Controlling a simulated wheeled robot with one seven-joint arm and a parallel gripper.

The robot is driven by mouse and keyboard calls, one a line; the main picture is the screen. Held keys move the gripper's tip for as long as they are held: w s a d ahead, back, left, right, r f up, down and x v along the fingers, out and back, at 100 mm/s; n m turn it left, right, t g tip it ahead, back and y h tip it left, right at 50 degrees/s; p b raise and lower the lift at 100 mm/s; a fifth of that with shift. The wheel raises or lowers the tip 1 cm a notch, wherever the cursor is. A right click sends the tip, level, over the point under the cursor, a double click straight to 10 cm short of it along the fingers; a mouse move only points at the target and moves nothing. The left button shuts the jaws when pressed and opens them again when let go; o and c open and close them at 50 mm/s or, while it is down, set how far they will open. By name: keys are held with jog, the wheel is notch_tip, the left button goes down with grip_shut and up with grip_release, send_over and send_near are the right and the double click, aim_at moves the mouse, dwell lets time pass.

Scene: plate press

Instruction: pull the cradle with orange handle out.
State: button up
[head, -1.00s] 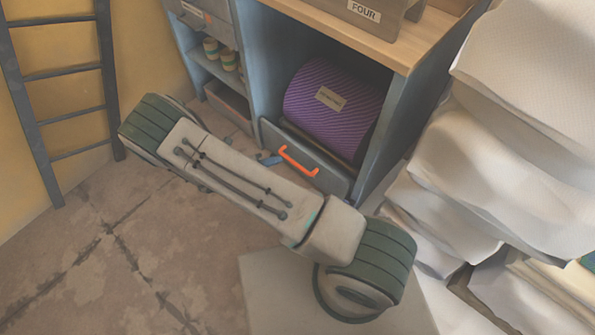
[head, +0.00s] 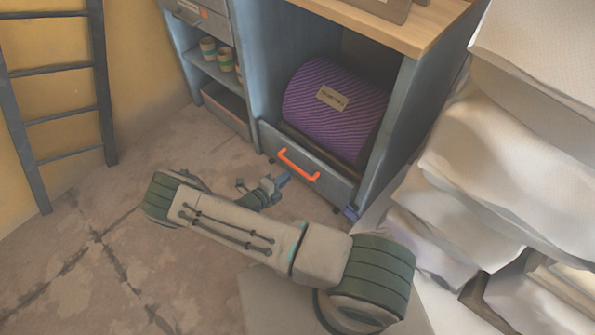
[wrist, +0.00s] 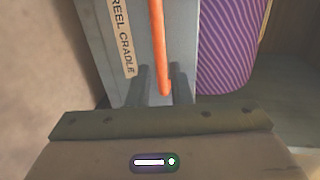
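The cradle (head: 330,186) is a grey drawer-like front at the bottom of the blue-grey cabinet, roughly level with its frame. Its orange handle (head: 298,165) runs across the front and also shows in the wrist view (wrist: 159,45). A label reading "REEL CRADLE" (wrist: 122,38) is beside it. A purple ribbed reel (head: 325,108) sits on the cradle. My gripper (head: 284,178) is low in front of the cradle, close to the handle. In the wrist view my gripper's fingers (wrist: 161,80) stand on either side of the handle's near end, apart, with contact unclear.
White stacked bundles (head: 480,150) crowd the right side of the cabinet. A ladder (head: 50,100) leans at the left wall. Small striped cups (head: 208,48) stand on a shelf left of the reel. The floor (head: 110,230) in front and left is clear.

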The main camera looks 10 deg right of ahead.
aim_at(297, 168)
jog(key=b+x, duration=0.1)
jog(key=x, duration=0.6)
jog(key=shift+b, duration=0.4)
jog(key=shift+s+a, duration=0.1)
grip_shut()
